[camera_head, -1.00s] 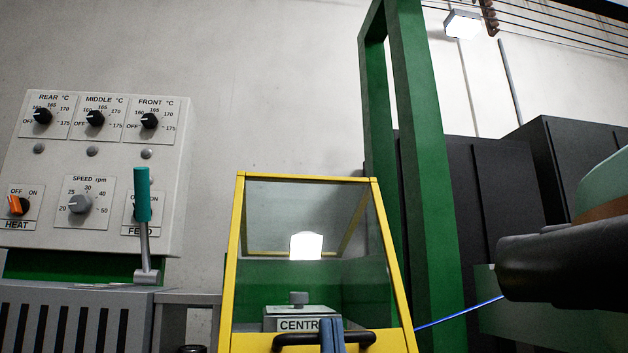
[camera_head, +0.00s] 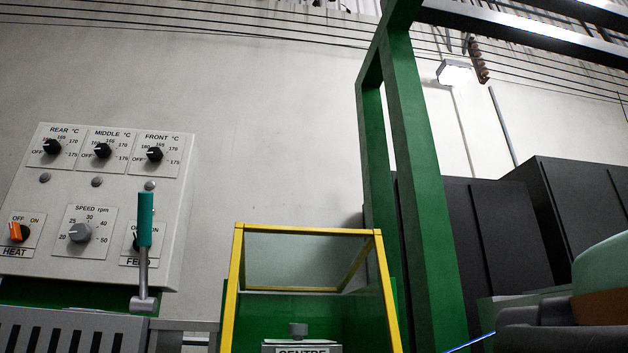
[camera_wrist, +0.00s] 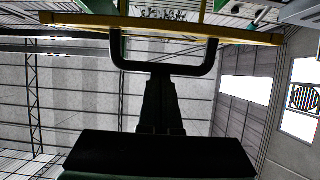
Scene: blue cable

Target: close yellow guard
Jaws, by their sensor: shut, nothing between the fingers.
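The yellow guard (camera_head: 234,285) is a yellow frame with clear panes at the low middle of the head view. Its lower part is cut off by the picture's bottom edge. In the wrist view its yellow edge (camera_wrist: 200,30) runs across the top, with a black U-shaped handle (camera_wrist: 207,62) fixed to it. My gripper (camera_wrist: 160,78) is shut with nothing between its fingers. Its tip meets the handle's crossbar in the picture; I cannot tell whether they touch. The gripper is out of the head view.
A grey control panel (camera_head: 115,210) with dials stands at the left, with a teal-handled lever (camera_head: 145,220) before it. A green post (camera_head: 425,180) rises right of the guard. A CENTRE-labelled block (camera_head: 300,347) shows inside the guard frame. Dark cabinets (camera_head: 510,230) stand behind at right.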

